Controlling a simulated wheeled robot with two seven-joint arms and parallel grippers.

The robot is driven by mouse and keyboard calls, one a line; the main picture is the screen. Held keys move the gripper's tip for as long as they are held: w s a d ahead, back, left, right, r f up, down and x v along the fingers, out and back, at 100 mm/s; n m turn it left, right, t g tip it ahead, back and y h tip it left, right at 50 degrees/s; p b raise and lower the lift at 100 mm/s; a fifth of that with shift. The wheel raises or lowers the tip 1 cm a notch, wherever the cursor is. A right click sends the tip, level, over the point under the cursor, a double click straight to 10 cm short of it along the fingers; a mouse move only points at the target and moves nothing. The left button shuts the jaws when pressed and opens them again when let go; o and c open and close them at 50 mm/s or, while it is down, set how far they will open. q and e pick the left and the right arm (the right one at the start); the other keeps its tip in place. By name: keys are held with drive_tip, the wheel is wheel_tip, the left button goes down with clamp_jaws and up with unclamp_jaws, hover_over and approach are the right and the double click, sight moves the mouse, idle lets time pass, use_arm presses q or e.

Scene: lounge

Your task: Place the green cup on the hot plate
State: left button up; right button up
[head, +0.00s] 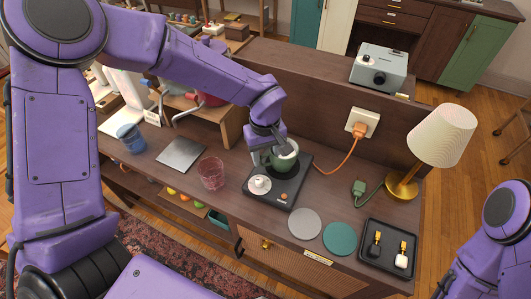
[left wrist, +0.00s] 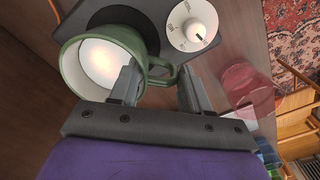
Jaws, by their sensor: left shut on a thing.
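The green cup (head: 284,162), pale inside, is upright or nearly so over the back part of the black hot plate (head: 291,194). In the left wrist view the cup (left wrist: 70,72) shows its open mouth, and its handle lies between the fingers. My left gripper (head: 262,153) is shut on the cup by its handle side; its fingers also show in the left wrist view (left wrist: 160,78). The hot plate (left wrist: 236,55) has a white dial and a dark round burner, partly hidden by the cup. I cannot tell whether the cup touches it. My right gripper is out of view.
A pink glass (head: 211,173) stands left of the hot plate. Grey (head: 305,224) and teal (head: 339,239) discs lie to its front right, near a black tray (head: 373,261). A lamp (head: 403,185) and an orange cord (head: 344,157) are at the right.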

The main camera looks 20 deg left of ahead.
use_arm(q)
drive_tip(key=o, duration=1.3)
drive_tip(key=shift+o, duration=0.2)
wheel_tip(320, 180, up, 12)
